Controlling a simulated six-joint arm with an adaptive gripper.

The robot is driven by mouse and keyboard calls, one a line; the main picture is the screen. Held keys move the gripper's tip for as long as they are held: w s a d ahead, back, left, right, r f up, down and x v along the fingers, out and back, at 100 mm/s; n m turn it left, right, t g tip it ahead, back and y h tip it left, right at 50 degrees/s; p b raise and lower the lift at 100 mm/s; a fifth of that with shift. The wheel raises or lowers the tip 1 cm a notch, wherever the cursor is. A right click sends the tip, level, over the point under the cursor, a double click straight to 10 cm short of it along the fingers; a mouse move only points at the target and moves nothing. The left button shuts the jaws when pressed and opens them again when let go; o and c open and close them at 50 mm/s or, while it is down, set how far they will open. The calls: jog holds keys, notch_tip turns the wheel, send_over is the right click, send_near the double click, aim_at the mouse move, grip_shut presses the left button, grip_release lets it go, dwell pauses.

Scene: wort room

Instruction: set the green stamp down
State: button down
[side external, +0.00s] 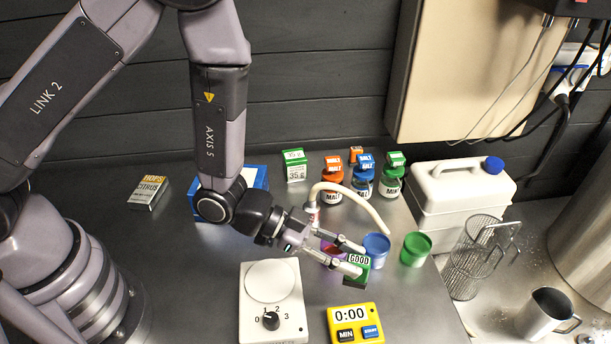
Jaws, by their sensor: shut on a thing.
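The green stamp (358,267) has a white face or label reading GOOD. My gripper (358,259) is shut on it, with a finger on either side. The stamp is over the steel worktop, behind the yellow timer and in front of the blue cup in the picture. I cannot tell whether its underside touches the worktop. The fingers hide part of it.
A blue cup (376,248) and a green cup (415,248) stand close by; a magenta object (331,249) is partly hidden behind my gripper. A white dial device (272,309) and yellow timer (355,324) are in front. Bottles (391,180) stand behind.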

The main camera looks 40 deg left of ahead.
jog(key=w+d+f, duration=0.5)
jog(key=d+f, duration=0.1)
jog(key=w+d+f, duration=0.3)
jog(key=d, duration=0.1)
jog(key=shift+w+f, duration=0.25)
jog(key=shift+w, duration=0.1)
jog(key=shift+w+d+f, duration=0.1)
jog(key=shift+f, duration=0.15)
jog(key=shift+w+d+f, duration=0.1)
jog(key=shift+f, duration=0.8)
jog(key=shift+w+d+f, duration=0.1)
jog(key=shift+f, duration=0.75)
jog(key=shift+f, duration=0.15)
jog(key=c, duration=0.9)
grip_release()
jog(key=shift+c, duration=0.2)
